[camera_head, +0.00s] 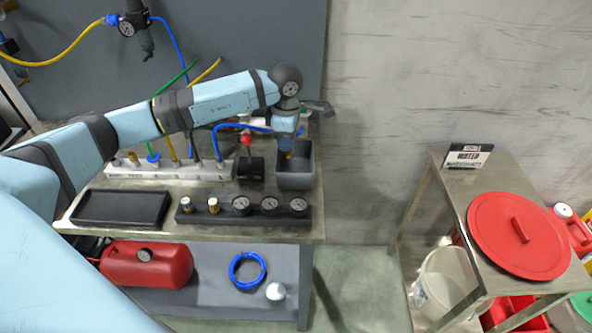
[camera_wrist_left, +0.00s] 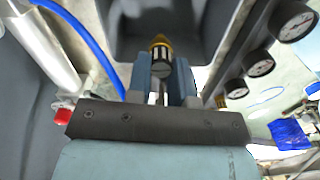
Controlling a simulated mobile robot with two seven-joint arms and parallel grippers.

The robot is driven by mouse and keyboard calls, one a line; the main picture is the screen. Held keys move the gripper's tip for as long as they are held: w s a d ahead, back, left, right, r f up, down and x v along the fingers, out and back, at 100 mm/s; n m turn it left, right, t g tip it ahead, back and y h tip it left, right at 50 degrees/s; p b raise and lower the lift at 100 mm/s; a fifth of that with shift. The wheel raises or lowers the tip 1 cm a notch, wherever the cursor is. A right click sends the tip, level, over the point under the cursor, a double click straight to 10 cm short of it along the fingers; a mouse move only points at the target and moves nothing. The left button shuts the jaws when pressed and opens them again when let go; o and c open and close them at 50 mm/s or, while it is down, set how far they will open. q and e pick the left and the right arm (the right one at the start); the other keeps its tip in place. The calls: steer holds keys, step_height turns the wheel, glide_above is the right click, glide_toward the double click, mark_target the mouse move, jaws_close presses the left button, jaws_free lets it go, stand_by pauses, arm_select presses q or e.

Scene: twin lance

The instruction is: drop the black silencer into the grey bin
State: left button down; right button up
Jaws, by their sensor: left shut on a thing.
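My left gripper (camera_head: 287,145) reaches down from above at the grey bin (camera_head: 295,182), which stands at the right end of the bench. In the left wrist view my left gripper (camera_wrist_left: 162,82) is shut on the black silencer (camera_wrist_left: 161,55), a small dark and silvery cylinder with a yellow brass tip. The tip points away from the wrist, toward the bin's interior (camera_wrist_left: 190,18). In the head view only a small yellowish bit of the silencer shows below the fingers, over the bin opening. The bin looks empty where I can see into it. My right gripper is not in view.
A black gauge rack (camera_head: 255,220) with several gauges and two small brass fittings lies in front of the bin. A red-knobbed black block (camera_head: 250,168) stands to its left, near a pale manifold (camera_head: 170,172) with hoses. An empty black tray (camera_head: 121,208) is at front left.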

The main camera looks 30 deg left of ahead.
arm_select(q)
steer(key=shift+f, duration=0.45)
steer(key=c, duration=0.9)
jaws_free()
step_height(320, 180, up, 14)
steer(key=shift+f+b, duration=0.1)
steer(key=shift+b, duration=0.35)
